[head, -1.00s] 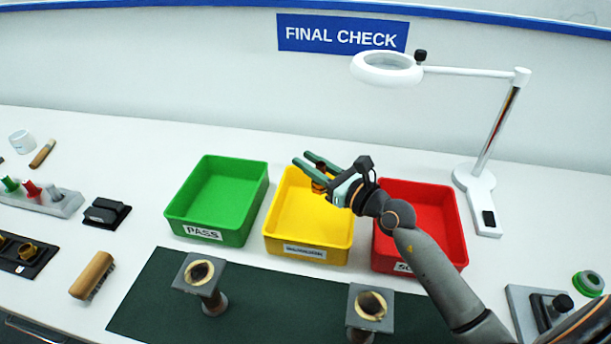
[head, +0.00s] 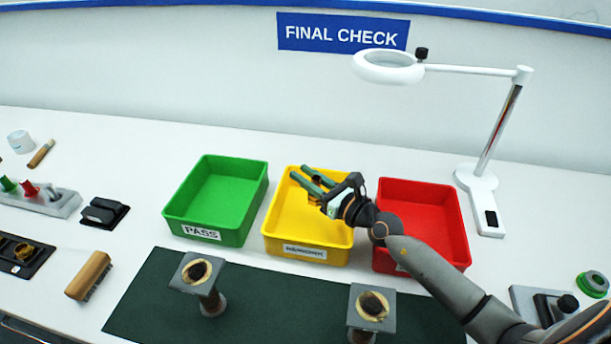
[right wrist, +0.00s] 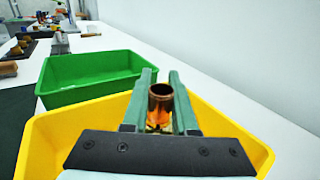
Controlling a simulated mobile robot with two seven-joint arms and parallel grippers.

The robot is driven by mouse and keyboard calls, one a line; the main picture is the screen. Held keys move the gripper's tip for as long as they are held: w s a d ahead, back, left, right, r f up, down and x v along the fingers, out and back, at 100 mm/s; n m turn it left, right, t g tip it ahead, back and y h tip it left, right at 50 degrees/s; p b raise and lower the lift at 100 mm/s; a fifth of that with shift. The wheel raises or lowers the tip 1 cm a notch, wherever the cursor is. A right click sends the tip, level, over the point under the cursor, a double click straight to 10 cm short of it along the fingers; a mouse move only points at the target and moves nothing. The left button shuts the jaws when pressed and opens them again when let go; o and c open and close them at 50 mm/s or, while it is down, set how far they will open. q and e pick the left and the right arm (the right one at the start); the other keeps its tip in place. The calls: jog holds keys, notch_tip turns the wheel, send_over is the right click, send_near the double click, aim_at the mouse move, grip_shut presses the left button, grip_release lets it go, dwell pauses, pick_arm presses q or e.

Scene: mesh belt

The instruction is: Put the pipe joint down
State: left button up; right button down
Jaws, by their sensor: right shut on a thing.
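My right gripper (head: 300,175) reaches over the yellow bin (head: 290,239), its fingers pointing to the upper left. In the right wrist view its green fingers (right wrist: 161,76) are shut on the pipe joint (right wrist: 160,103), a short copper tube with its open end up. The joint sits between the fingers with the yellow bin around and below it. Whether the joint touches the bin floor cannot be told. In the head view the joint is mostly hidden by the fingers. My left gripper is not in view.
A green PASS bin (head: 174,215) stands left of the yellow one, a red bin (head: 454,247) right. Two grey stands (head: 189,265) (head: 362,318) with round openings are on the dark green mat (head: 272,301). A magnifier lamp (head: 482,192) stands behind right.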

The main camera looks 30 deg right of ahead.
jog(key=shift+f+b, duration=0.35)
jog(key=shift+f, duration=0.1)
jog(key=c, duration=0.7)
grip_release()
jog(key=shift+a+f, duration=0.1)
jog(key=shift+f, duration=0.1)
jog(key=shift+r, duration=0.1)
jog(key=shift+r+p, duration=0.8)
jog(key=shift+p, duration=0.05)
jog(key=b+v, duration=0.3)
jog(key=v, duration=0.9)
jog(key=shift+f, duration=0.1)
